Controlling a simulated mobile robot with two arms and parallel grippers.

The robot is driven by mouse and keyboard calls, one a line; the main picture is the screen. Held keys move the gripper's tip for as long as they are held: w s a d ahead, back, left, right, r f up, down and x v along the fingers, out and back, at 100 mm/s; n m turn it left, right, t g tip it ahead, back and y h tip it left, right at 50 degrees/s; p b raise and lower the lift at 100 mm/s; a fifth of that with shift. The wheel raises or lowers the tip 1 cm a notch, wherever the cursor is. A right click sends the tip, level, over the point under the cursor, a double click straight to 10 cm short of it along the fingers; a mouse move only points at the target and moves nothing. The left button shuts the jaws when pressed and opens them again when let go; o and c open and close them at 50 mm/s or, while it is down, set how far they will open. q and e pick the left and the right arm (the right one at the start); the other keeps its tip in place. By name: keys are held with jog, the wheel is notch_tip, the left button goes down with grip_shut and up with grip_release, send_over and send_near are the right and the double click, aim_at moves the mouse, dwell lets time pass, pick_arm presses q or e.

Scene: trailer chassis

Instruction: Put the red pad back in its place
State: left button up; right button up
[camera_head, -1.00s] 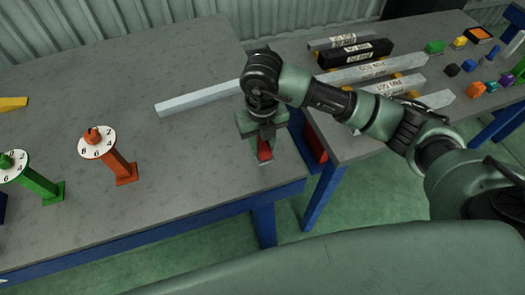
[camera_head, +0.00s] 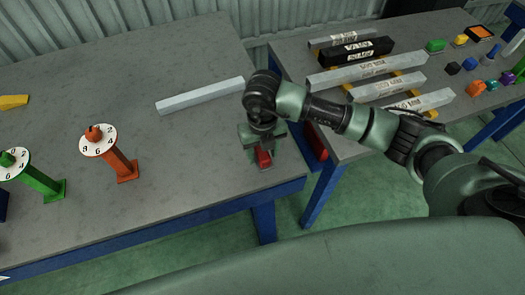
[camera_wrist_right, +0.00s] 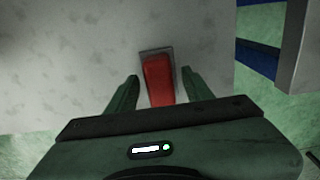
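The red pad (camera_head: 263,158) is near the front right corner of the left table, below my right gripper (camera_head: 262,149). In the right wrist view the red pad (camera_wrist_right: 158,78) lies on a small grey plate (camera_wrist_right: 155,51), which shows around its far end. The two fingers of my right gripper (camera_wrist_right: 160,75) are spread, one on each side of the pad, with a gap on both sides. The near end of the pad is hidden by the gripper body. I cannot tell how high the fingertips are above the table. My left gripper is not in view.
A long grey bar (camera_head: 201,96) lies behind the gripper. An orange post with a numbered dial (camera_head: 121,164) and a green post (camera_head: 46,186) stand to the left. A second table (camera_head: 340,147) holds labelled bars and several small coloured pieces. A gap separates the tables.

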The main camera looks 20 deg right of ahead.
jog(key=shift+r, duration=0.15)
notch_tip(320, 180, up, 12)
jog(key=b, duration=0.2)
dwell(0.4)
